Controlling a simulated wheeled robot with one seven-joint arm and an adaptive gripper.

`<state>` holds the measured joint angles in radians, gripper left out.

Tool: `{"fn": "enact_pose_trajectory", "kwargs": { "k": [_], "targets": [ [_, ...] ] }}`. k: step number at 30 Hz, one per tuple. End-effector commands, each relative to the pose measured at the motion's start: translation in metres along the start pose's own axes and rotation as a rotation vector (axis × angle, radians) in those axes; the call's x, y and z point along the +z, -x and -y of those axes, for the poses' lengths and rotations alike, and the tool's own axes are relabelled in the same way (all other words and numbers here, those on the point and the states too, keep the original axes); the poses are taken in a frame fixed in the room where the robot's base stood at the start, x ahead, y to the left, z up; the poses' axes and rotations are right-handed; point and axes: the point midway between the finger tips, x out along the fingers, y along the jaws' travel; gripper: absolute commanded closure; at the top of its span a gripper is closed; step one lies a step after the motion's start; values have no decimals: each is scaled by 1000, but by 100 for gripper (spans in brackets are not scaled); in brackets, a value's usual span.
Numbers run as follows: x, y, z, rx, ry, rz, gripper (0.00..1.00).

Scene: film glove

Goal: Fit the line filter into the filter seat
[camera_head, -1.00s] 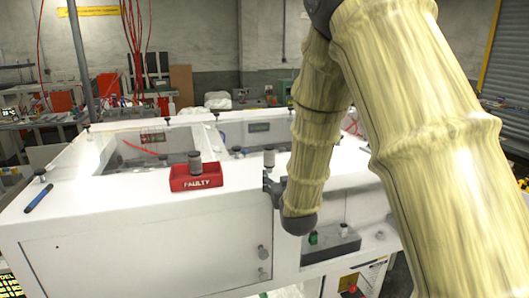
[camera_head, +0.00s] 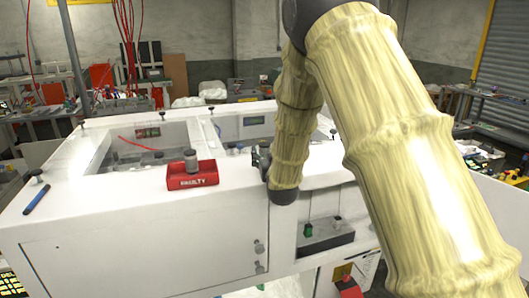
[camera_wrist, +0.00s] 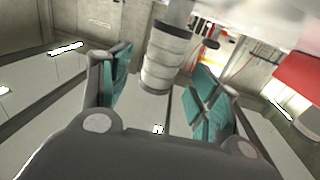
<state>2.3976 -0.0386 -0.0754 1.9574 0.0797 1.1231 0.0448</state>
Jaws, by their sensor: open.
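A grey cylinder with pale bands, which looks like a line filter (camera_wrist: 166,58), shows in the wrist view between my gripper's (camera_wrist: 163,84) two green-padded fingers. The fingers are open, with gaps between the pads and the cylinder. Its far end meets a pale part at the picture's top; I cannot tell if that is the filter seat. In the head view my gripper (camera_head: 262,161) is at the white machine's top front edge, and this cylinder is not clearly visible there. Another grey cylinder (camera_head: 190,160) stands upright in the red FAULTY tray (camera_head: 191,181).
The white machine (camera_head: 140,225) has a recessed well at its top left. A blue pen (camera_head: 37,199) lies on its left edge. A dark tray (camera_head: 326,242) with a green item (camera_head: 307,230) sits in a recess below my gripper.

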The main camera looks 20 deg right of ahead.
Motion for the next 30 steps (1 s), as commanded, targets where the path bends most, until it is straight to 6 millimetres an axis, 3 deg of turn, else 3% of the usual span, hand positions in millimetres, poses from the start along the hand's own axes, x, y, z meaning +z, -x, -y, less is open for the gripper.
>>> {"fn": "enact_pose_trajectory", "kwargs": {
  "k": [8,18,27,30],
  "targets": [
    [-2,-28,-1,0,0,-1,38],
    [0,-32,0,0,0,0,38],
    [0,-32,0,0,0,0,89],
    [-1,-32,0,0,0,-1,89]
  ]
}}
